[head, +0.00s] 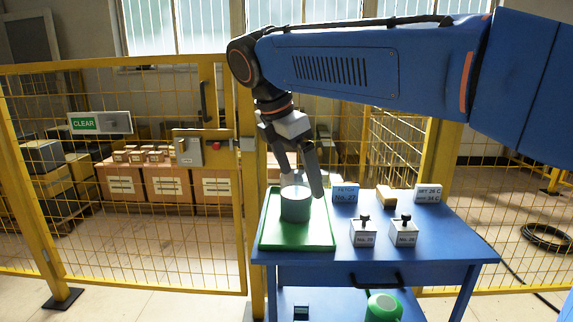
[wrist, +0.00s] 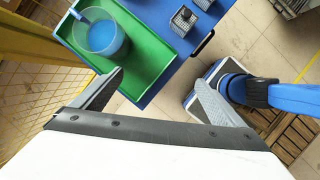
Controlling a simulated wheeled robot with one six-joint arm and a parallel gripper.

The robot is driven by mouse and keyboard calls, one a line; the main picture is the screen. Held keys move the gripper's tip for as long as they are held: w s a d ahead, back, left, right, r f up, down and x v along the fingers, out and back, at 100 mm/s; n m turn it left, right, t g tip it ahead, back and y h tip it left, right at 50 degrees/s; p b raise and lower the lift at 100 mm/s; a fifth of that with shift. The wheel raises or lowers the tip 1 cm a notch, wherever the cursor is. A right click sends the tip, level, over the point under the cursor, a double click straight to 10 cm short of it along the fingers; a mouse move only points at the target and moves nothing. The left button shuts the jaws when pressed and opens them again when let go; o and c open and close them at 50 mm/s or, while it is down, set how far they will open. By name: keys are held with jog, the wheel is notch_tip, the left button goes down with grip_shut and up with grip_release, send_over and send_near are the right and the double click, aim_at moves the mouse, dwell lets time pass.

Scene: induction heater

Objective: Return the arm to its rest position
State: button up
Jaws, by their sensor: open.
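My blue arm reaches in from the right in the head view and bends down over the left side of the blue table (head: 430,250). My gripper (head: 305,192) is open, with its fingers spread near the top of a grey-green cylindrical cup (head: 295,207). The cup stands upright on a green tray (head: 290,238). In the wrist view my gripper (wrist: 150,85) is open with nothing between its fingers. That view shows the cup (wrist: 102,37) with blue contents, on the tray (wrist: 150,45) ahead of the fingers. I cannot tell whether a finger touches the cup.
Two small white boxes with black knobs (head: 363,233) (head: 403,233) stand right of the tray. Labelled blocks (head: 345,193) (head: 428,194) stand behind them. A green round object (head: 383,306) sits on the lower shelf.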

jog(key=s+d+f+m+y, duration=0.1)
jog(key=s+d+f+m, duration=0.25)
jog(key=d, duration=0.25)
jog(key=s+d+f+m, duration=0.2)
jog(key=d+m, duration=0.2)
jog(key=d, duration=0.2)
jog(key=s+d+f+m+y, duration=0.1)
jog(key=s+d+f+m, duration=0.2)
jog(key=d, duration=0.3)
jog(key=s+d+f+m+t, duration=0.1)
jog(key=s+d+f+m, duration=0.3)
jog(key=s+f+m, duration=0.2)
jog(key=s+d+f+m+t+y, duration=0.1)
jog(key=s+d+f+m, duration=0.3)
jog(key=f, duration=0.5)
jog(key=s+m, duration=0.2)
jog(key=m, duration=0.1)
jog(key=shift+s+d+f, duration=0.25)
jog(key=shift+s+f, duration=0.05)
jog(key=shift+f, duration=0.05)
jog(key=shift+m, duration=0.25)
